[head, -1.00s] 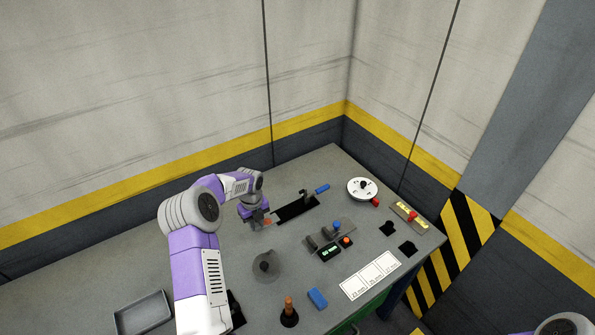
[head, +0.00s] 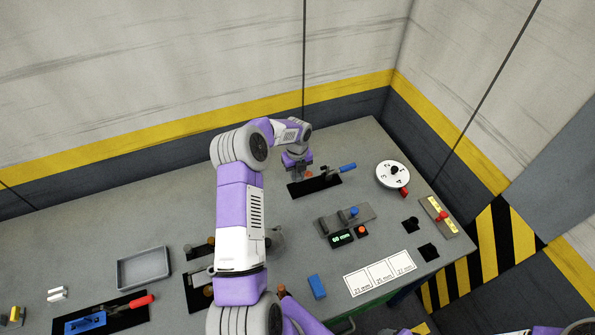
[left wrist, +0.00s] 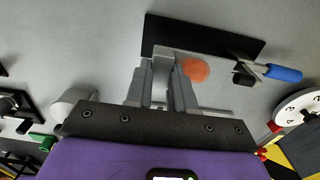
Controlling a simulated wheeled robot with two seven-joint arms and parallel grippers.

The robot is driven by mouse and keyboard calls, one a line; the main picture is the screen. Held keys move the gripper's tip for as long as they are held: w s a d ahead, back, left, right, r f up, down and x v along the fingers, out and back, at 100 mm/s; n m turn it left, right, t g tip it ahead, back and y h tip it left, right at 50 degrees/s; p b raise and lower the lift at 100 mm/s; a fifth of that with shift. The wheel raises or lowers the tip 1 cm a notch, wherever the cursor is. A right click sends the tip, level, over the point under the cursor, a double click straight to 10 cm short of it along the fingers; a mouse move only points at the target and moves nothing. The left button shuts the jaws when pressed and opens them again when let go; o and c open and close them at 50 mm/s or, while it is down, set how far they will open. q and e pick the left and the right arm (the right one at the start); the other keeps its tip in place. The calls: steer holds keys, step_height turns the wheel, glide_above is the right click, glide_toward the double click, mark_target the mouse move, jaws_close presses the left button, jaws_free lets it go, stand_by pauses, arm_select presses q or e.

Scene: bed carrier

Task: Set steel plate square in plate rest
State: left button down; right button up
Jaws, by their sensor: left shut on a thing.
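My left gripper (head: 299,172) is over the left part of a black rectangular area on the bench in the head view. In the left wrist view its two grey fingers (left wrist: 162,85) are shut on a thin grey piece (left wrist: 176,53), likely the steel plate, mostly hidden between and beyond the fingertips. An orange round spot (left wrist: 196,70) shows beside the right finger; I cannot tell what it belongs to. I cannot pick out the plate rest with certainty. My right gripper is not in view.
A blue-handled tool (head: 342,168) lies at the black area's (head: 322,184) right end, close to the gripper. A grey tray (head: 144,268) is at left.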

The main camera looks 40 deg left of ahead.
mark_target(297, 190)
arm_select(q)
steer(key=shift+w+f+b, duration=0.1)
steer(key=shift+f+b, duration=1.9)
steer(key=shift+f, duration=1.15)
steer(key=shift+f+b, duration=0.35)
steer(key=c, duration=0.9)
jaws_free()
steer(key=shift+r, duration=3.75)
steer(key=shift+r, duration=0.1)
